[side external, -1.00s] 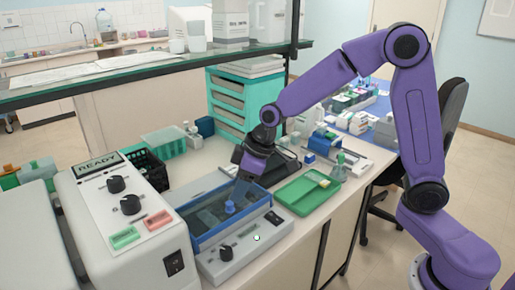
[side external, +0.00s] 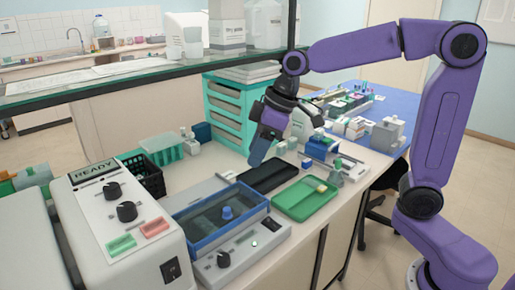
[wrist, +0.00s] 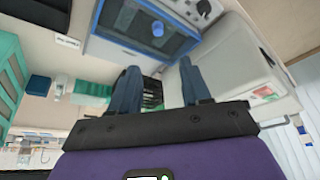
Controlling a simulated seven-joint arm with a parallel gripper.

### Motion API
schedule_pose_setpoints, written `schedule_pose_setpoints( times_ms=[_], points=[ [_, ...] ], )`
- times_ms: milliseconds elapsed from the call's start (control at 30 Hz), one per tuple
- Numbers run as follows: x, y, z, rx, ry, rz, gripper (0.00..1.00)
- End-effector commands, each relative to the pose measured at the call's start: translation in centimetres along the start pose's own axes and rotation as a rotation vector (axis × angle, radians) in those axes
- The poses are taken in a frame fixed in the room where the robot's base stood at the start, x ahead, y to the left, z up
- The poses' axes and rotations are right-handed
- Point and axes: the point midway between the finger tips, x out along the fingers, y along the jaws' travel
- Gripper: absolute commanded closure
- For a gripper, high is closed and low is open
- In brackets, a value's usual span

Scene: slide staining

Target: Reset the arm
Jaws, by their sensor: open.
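My purple arm reaches in from the right in the side external view. My gripper (side external: 258,158) hangs above the bench, over the left end of the black tray (side external: 270,176) and behind the blue-rimmed bath. In the wrist view my gripper (wrist: 157,88) shows two dark blue fingers spread apart, with nothing between them. The blue-rimmed bath (side external: 183,242) has a clear lid with a blue knob (side external: 226,212), and it also shows at the top of the wrist view (wrist: 105,22).
A white machine (side external: 85,225) marked READY stands at the left. A green tray (side external: 290,208) lies right of the bath. A teal drawer unit (side external: 228,110) stands behind. A shelf (side external: 140,82) crosses overhead. Small bottles and boxes crowd the bench's right side.

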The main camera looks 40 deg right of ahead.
Motion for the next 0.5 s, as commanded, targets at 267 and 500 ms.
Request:
schedule_pose_setpoints(
  times_ms=[267, 500],
  points=[
    [0.1, -0.7, 0.5, -0.010, -0.010, -0.007, 0.53],
    [0.7, -5.3, 5.1, -0.069, -0.092, -0.050, 0.53]
  ],
)
